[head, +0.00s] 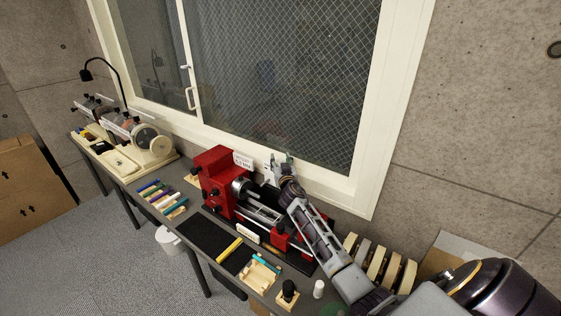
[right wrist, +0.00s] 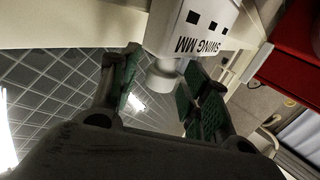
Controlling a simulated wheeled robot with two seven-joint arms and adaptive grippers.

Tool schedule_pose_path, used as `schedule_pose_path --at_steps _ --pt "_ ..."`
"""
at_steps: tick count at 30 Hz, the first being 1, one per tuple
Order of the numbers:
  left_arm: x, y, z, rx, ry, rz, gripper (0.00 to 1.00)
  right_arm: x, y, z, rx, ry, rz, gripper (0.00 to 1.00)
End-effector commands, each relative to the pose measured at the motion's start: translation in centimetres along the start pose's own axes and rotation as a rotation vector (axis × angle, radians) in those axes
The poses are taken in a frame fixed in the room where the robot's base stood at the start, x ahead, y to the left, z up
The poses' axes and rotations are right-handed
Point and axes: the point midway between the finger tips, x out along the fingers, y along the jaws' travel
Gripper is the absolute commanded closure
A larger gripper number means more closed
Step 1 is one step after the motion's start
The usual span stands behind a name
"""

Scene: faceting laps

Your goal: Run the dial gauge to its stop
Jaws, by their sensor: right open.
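No dial face can be made out, so I cannot tell for sure which part is the dial gauge. A red lathe (head: 213,180) stands on the bench below the window. A white block (right wrist: 195,25) marked "SWING MM" shows in the right wrist view, with a short pale round stub (right wrist: 163,77) at its lower end. My right gripper (head: 283,162) is open at the back of the lathe, by the window sill. In the right wrist view its green-padded fingers (right wrist: 165,86) stand on either side of the stub; contact is not clear. My left gripper is not in view.
A black mat (head: 206,238), colored sticks (head: 163,198) and a small wooden tray (head: 261,275) lie in front of the lathe. Faceting machines (head: 130,135) stand at the far left. Round discs (head: 378,265) stand in a row right of my forearm. The window is close behind the gripper.

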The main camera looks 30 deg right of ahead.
Motion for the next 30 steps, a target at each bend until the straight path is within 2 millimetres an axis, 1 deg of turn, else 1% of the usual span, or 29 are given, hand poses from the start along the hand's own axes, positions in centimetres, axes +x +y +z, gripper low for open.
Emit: schedule_pose_path --at_steps 4,14,17,25,26,30 --pt "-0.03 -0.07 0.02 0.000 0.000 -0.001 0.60 0.48 0.01 0.03 -0.001 -0.001 0.000 0.53" --pt "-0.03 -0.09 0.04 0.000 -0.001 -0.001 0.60 0.58 0.00 0.03 -0.001 -0.001 0.000 0.53" --pt "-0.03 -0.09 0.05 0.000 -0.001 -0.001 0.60 0.58 0.00 0.03 -0.001 -0.001 0.000 0.64" --pt "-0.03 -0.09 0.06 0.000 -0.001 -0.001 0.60 0.57 0.00 0.04 0.000 -0.001 0.000 0.98" --pt "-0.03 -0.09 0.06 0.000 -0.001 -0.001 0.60 0.57 0.00 0.04 0.000 -0.001 0.000 1.00" --pt "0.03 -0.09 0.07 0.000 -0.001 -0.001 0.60 0.43 -0.18 0.10 0.001 -0.001 -0.001 1.00"
